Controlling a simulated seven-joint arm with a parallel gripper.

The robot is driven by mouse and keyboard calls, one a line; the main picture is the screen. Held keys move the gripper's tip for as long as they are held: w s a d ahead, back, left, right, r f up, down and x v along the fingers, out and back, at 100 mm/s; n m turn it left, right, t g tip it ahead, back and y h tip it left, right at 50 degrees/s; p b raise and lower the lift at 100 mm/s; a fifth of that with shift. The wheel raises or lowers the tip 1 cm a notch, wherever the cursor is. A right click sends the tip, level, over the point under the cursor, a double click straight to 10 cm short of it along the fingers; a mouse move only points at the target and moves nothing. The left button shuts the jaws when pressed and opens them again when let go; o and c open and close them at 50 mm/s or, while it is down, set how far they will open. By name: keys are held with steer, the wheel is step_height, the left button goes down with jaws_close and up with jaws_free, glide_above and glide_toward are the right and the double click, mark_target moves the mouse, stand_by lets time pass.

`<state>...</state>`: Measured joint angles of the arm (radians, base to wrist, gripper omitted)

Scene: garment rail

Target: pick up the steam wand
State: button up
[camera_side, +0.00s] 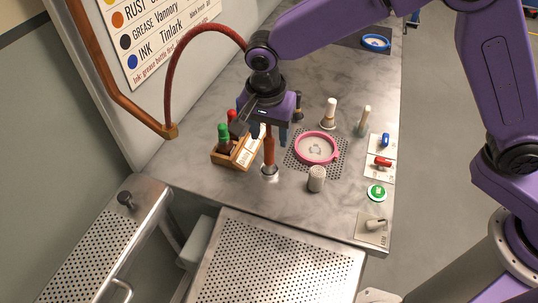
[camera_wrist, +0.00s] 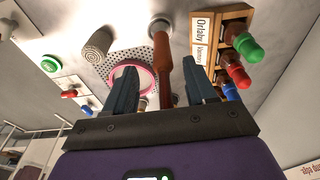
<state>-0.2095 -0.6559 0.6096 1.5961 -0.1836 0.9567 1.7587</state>
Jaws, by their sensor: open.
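The steam wand (camera_side: 269,152) is a reddish-brown handle standing upright in a round metal holder (camera_side: 269,174) on the grey marbled worktop. A dark red hose (camera_side: 178,66) arches from a copper pipe to behind my wrist; where it meets the wand is hidden. My gripper (camera_side: 268,138) points down over the wand with its jaws open. In the wrist view, the two dark fingers of my gripper (camera_wrist: 160,72) stand on either side of the wand (camera_wrist: 163,58), with visible gaps between. The wand's upper end is hidden by my gripper.
A wooden crate (camera_side: 222,160) with green- and red-capped bottles and cards stands close left. A pink hoop (camera_side: 317,148) lies right on a perforated mat, with a grey knurled cylinder (camera_side: 317,179) in front. Brushes, switches and a green button (camera_side: 376,192) stand further right. The front worktop is mostly clear.

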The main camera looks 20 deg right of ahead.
mark_target(269, 150)
steer(key=shift+w+d+f, duration=0.1)
steer(key=shift+w+f, duration=0.1)
steer(key=shift+f, duration=1.55)
steer(key=shift+w+d+f, duration=0.1)
steer(key=shift+w+f, duration=0.1)
steer(key=shift+f, duration=1.55)
jaws_close()
